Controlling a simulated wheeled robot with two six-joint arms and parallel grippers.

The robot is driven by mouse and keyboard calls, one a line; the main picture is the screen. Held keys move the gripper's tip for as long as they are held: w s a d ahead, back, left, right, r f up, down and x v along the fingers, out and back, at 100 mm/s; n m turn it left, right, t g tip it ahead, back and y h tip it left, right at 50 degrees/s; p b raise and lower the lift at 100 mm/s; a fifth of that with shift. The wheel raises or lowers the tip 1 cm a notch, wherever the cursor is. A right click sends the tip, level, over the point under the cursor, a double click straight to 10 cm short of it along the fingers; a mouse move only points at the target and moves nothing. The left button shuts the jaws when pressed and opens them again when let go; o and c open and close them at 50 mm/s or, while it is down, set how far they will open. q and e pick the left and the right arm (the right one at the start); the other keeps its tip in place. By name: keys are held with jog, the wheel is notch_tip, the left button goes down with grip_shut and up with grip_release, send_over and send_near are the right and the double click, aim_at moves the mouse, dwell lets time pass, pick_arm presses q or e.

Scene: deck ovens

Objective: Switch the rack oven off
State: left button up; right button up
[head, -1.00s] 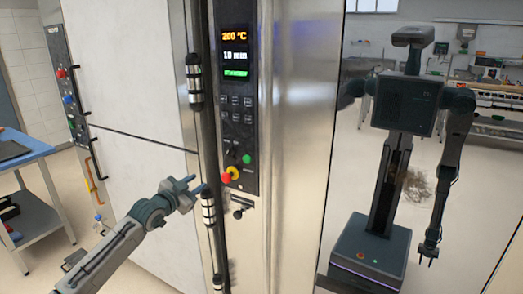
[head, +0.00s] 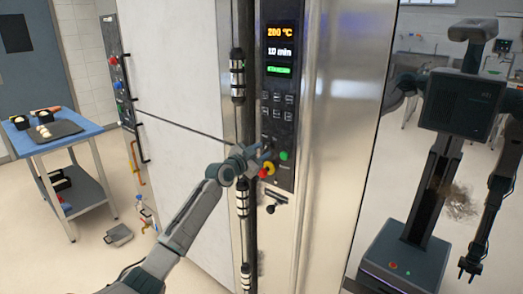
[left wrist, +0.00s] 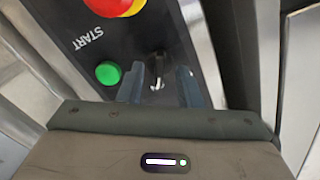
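The rack oven's black control panel (head: 279,122) stands upright on the steel front in the head view. Its lit display (head: 281,50) reads 200 °C and 10 min above a green bar. Below are small keys, a green button (head: 284,155) and a red mushroom button (head: 265,171) on yellow. My left gripper (head: 264,155) is at the panel's lower part. In the left wrist view its two fingers (left wrist: 160,86) are apart, with a small metallic switch (left wrist: 157,84) showing between them; I cannot tell if they touch it. The green START button (left wrist: 108,73) is beside them.
A vertical black bar (head: 245,125) with metal fittings runs beside the panel. A black latch (head: 275,206) sits below it. A blue-topped cart (head: 57,139) stands at the left on open floor. The polished steel at the right mirrors my body.

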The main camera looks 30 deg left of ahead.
pick_arm(q)
jog(key=shift+w, duration=0.25)
grip_shut()
pick_arm(e)
jog(key=shift+s+d, duration=0.1)
jog(key=shift+s, duration=0.55)
